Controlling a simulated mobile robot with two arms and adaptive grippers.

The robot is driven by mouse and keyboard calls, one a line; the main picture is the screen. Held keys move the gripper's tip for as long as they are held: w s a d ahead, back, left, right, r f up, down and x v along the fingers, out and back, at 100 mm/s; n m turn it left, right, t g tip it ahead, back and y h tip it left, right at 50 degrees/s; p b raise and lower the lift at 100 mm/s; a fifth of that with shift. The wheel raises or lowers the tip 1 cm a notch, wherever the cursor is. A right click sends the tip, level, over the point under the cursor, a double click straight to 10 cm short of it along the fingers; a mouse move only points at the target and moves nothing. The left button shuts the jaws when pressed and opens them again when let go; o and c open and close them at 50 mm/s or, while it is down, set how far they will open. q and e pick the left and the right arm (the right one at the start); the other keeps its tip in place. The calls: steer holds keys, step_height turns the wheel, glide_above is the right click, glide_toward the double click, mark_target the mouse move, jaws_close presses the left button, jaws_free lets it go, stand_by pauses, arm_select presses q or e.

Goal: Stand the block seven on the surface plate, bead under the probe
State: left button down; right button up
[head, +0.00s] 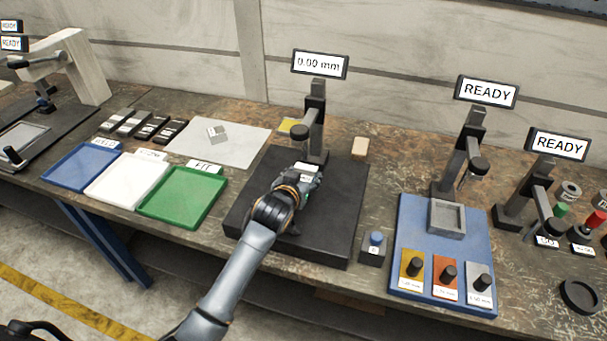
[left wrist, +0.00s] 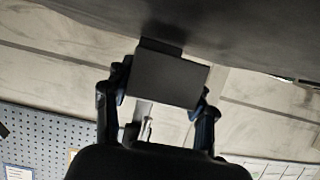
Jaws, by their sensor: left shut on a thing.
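The black surface plate (head: 338,225) lies mid-bench, with the probe stand (head: 316,110) at its back edge and a display (head: 320,64) reading 0.00 mm. My left gripper (head: 308,182) is over the plate, just in front of the stand. It is shut on a dark grey block, which shows between the fingers in the left wrist view (left wrist: 168,78). The arm and gripper hide most of the block in the head view. The block's number, its bead and the probe tip cannot be made out. Whether the block touches the plate is unclear. My right gripper is out of view.
Blue (head: 80,167), white (head: 127,180) and green (head: 180,197) trays lie left, below several dark blocks (head: 145,125). A light block (head: 217,133) sits on a grey sheet (head: 240,148). A blue-button box (head: 374,248) and blue fixture board (head: 415,222) stand right.

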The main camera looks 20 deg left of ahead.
arm_select(q)
steer(key=shift+w, duration=0.1)
steer(key=shift+c, duration=2.2)
jaws_free()
steer(key=shift+f, duration=0.2)
steer(key=shift+s, duration=0.2)
steer(key=shift+r, duration=0.2)
steer(key=v, duration=1.2)
steer(key=shift+r, duration=0.4)
